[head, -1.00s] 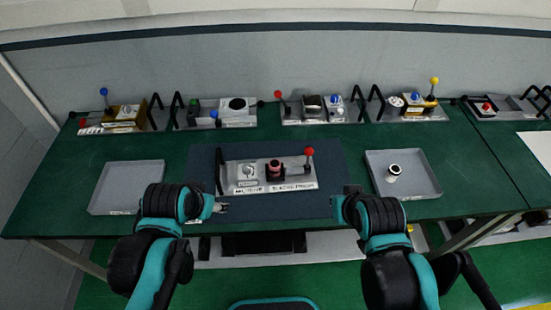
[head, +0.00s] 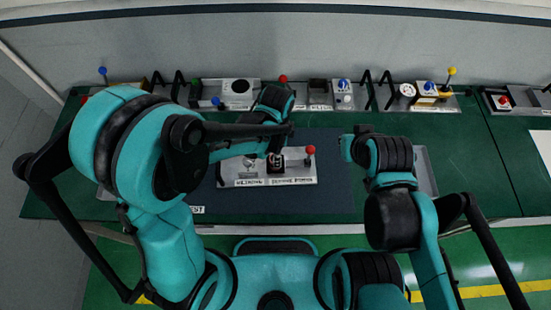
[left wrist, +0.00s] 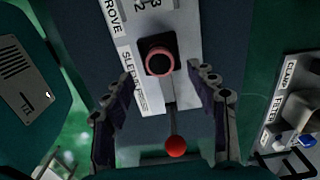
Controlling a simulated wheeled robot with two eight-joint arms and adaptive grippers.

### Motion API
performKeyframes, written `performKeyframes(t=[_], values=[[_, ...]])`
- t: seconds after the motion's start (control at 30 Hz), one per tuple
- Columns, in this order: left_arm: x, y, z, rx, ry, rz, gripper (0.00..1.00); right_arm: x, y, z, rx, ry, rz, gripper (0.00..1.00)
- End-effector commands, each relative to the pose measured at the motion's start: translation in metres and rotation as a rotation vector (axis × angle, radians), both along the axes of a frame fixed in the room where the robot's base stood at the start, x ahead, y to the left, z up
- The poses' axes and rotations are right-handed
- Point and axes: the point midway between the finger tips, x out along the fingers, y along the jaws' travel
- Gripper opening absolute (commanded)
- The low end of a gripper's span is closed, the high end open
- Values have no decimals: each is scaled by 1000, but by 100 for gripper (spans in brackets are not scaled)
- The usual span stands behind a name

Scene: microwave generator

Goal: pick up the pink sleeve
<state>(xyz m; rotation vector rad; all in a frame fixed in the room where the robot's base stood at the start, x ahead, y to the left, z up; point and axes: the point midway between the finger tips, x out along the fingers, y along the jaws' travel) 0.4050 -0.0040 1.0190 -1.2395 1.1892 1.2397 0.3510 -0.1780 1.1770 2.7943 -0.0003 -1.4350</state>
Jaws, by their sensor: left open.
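The pink sleeve (left wrist: 160,60) is a ring with a dark centre on the grey fixture plate. In the left wrist view it lies at upper middle, ahead of and between the open fingers of my left gripper (left wrist: 163,115), with no contact visible. In the head view my left gripper (head: 276,150) is over the fixture (head: 234,171) and hides most of the sleeve. My right gripper (head: 350,148) is over the table right of the fixture, its fingers too small to read.
A red-knobbed lever stands beside the sleeve; its red ball (left wrist: 175,147) shows between the fingers in the wrist view and also in the head view (head: 310,150). Several fixtures with knobs line the back. A grey tray (head: 428,178) is partly hidden behind my right arm.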

Motion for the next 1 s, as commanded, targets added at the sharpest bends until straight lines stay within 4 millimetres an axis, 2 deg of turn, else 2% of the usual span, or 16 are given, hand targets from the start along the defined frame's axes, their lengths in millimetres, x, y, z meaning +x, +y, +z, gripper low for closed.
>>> performKeyframes(t=[0.3, 0.6, 0.8, 0.9, 1.0], values=[[-1, 4, -46, -1, -1, 3, 58, 0, 0, -11, 0, 0, 0, 0], [-1, 4, -49, -1, -1, 3, 58, 0, 0, -11, 0, 0, 0, 0], [-1, 4, -49, -1, -1, 3, 5, 0, 0, -11, 0, 0, 0, 0], [-1, 4, -49, -1, -1, 3, 0, 0, 0, -11, 0, 0, 0, 0], [-1, 4, -49, -1, -1, 3, 0, 0, 0, -11, 0, 0, 0, 0]])
